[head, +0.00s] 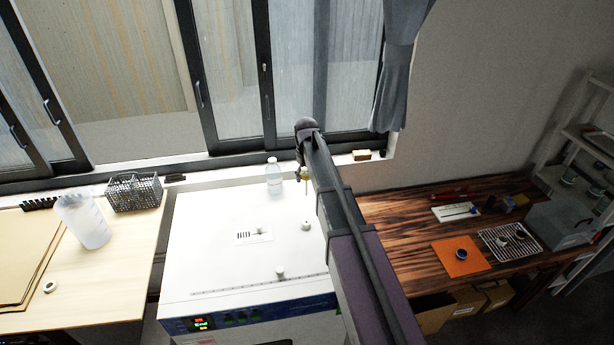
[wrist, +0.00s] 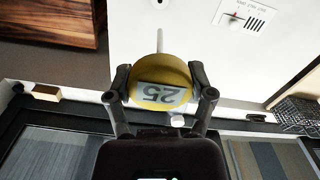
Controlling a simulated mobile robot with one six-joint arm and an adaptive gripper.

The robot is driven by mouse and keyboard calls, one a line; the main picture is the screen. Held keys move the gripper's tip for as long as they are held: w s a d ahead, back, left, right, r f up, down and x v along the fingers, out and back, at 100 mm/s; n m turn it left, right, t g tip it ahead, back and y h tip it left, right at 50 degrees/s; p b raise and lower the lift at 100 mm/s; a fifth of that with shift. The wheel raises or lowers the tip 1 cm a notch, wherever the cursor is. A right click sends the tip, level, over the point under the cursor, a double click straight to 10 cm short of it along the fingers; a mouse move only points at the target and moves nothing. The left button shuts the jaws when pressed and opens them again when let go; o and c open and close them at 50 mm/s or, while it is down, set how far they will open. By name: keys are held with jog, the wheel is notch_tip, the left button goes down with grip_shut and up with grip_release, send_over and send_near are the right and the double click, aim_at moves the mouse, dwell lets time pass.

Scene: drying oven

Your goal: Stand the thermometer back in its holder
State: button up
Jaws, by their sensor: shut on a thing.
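The thermometer has a round yellow head marked 25 and a thin pale stem. In the wrist view my gripper (wrist: 162,88) is shut on the thermometer's head (wrist: 165,72), one finger on each side. In the head view the thermometer's stem (head: 306,188) hangs roughly upright below my gripper (head: 302,172), over the back right of the white oven top (head: 205,255). A small white round fitting (head: 305,226) stands on the oven top in front of the stem, apart from it. A second one (head: 280,272) stands nearer the front. I cannot tell which is the holder.
A clear bottle (head: 274,176) stands at the oven's back edge, left of my gripper. A wire basket (head: 135,193) and a plastic beaker (head: 82,221) stand on the left bench. A dark wooden bench (head: 400,240) is on the right. The oven top's left half is mostly clear.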

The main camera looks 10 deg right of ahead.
jog(key=shift+r+p, duration=2.05)
jog(key=shift+r, duration=0.2)
jog(key=shift+f, duration=0.15)
